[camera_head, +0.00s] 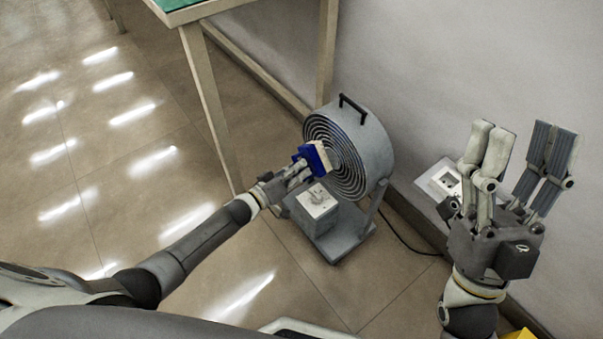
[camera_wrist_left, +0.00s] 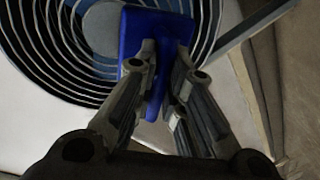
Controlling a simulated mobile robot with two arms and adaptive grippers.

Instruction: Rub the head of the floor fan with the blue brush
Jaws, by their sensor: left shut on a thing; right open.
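The floor fan (camera_head: 372,148) stands on the floor near the wall. It has a round grey head with a spiral grille and a black top handle. The blue brush (camera_head: 308,155) has a blue body and a pale bristle side, which faces the middle of the grille. My left gripper (camera_head: 298,168) is shut on the brush in front of the fan head. In the left wrist view the blue brush (camera_wrist_left: 152,60) is between the fingers, over the grille (camera_wrist_left: 55,50). I cannot tell whether the bristles touch the grille. My right gripper (camera_head: 520,155) is open and empty at the right, fingers up.
A table (camera_head: 205,10) with a green top stands behind the fan at upper left. A wall socket box (camera_head: 440,180) is behind my right gripper, with a black cable (camera_head: 405,240) on the floor. The tiled floor (camera_head: 90,130) at left is clear.

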